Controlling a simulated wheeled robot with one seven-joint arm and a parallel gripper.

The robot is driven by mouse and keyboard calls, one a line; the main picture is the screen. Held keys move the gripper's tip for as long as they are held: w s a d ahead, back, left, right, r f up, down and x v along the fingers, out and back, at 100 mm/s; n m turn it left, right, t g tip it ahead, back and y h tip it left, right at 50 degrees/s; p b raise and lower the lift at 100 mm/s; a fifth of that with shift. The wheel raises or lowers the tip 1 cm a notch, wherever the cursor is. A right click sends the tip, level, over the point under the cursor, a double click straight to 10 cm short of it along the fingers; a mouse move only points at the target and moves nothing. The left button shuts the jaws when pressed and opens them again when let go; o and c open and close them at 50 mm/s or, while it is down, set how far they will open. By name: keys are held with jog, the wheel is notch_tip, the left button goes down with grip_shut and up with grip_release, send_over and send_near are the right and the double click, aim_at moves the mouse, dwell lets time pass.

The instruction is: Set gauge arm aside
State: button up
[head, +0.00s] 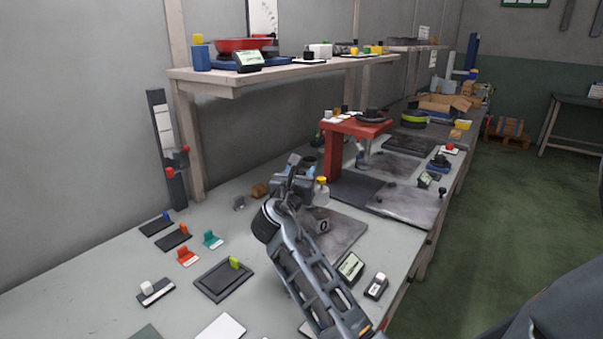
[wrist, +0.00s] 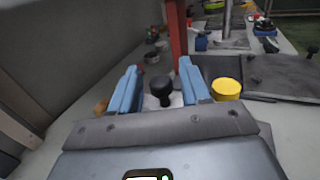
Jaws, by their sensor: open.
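My gripper (head: 298,172) is open over the bench, just left of the red stand. In the wrist view its two blue fingers (wrist: 160,70) stand apart. A black round knob (wrist: 161,88) on a pale body shows between them; I cannot tell whether the fingers touch it. It is mostly hidden by my gripper in the head view. I cannot tell for sure which thing is the gauge arm. A yellow-capped bottle (head: 322,190) stands close to the right of my gripper, and its yellow cap (wrist: 227,89) shows right of the right finger.
The red stand (head: 333,150) rises close beyond my gripper. Dark plates (head: 408,205) lie to the right. Small coloured holders (head: 187,257) and a dark tray (head: 223,282) lie at the left front. A loaded shelf (head: 300,68) overhangs the back. Bare bench shows at front left.

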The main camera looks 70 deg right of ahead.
jog(key=shift+d, duration=0.1)
grip_shut()
dwell(0.4)
